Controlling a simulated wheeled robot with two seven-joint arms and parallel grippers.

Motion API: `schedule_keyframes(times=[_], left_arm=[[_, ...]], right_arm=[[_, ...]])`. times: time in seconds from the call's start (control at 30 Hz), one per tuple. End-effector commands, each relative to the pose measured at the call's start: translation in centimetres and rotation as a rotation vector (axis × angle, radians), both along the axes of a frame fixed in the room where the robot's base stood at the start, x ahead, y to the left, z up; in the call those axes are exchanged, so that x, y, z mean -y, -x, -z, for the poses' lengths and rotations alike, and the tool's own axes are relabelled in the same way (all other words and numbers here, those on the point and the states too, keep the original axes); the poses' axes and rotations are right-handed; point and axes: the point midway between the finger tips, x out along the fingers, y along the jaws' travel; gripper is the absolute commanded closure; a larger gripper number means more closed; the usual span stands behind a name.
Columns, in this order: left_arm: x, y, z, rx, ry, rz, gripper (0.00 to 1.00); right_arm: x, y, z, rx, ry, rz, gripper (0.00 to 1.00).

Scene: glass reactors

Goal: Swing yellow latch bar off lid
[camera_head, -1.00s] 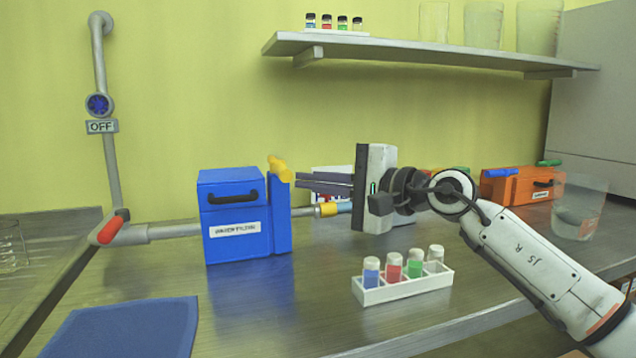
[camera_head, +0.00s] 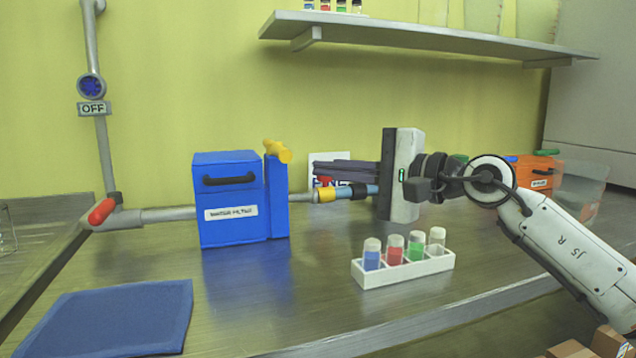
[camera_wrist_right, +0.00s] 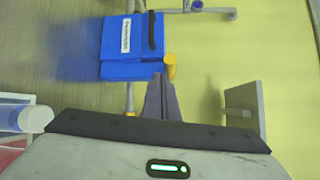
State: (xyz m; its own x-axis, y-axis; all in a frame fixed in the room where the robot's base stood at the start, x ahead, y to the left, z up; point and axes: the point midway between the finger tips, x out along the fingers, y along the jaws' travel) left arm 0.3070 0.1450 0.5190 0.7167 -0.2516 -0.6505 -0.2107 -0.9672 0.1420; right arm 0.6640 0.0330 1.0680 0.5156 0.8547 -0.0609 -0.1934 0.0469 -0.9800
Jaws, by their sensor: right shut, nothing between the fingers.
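The yellow latch bar (camera_head: 278,151) sits at the top of the blue water filter box (camera_head: 230,232), over its right-hand section. It also shows in the right wrist view (camera_wrist_right: 170,67), just ahead of the fingers. My right gripper (camera_head: 318,168) is shut and empty. Its fingertips point left toward the latch, with a small gap to the right of it in the head view. In the right wrist view the fingertips (camera_wrist_right: 160,78) appear close to the latch; I cannot tell whether they touch. The lid carries a black handle (camera_head: 229,179). My left gripper is not in view.
A pipe with a red-handled valve (camera_head: 101,211) enters the box from the left. A white rack (camera_head: 405,270) with several colored vials stands in front of my right gripper. An orange box (camera_head: 533,178) stands at the right. A blue mat (camera_head: 115,315) lies front left. A shelf (camera_head: 420,38) hangs above.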

Motion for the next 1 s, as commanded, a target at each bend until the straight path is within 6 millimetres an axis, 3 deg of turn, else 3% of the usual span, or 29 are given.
schedule_keyframes(times=[0.2,0.4,0.6,1.0], left_arm=[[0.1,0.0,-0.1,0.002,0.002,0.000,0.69],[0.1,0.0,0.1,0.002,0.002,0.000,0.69],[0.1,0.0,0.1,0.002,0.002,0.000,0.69],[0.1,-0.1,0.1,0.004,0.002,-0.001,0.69]], right_arm=[[-0.5,3.9,-0.4,0.004,0.001,0.001,1.00],[-1.0,6.6,-0.6,0.004,-0.001,0.000,1.00],[-1.2,7.6,-0.7,0.002,-0.003,0.002,1.00],[-1.1,7.6,-0.8,0.002,-0.004,0.003,1.00]])
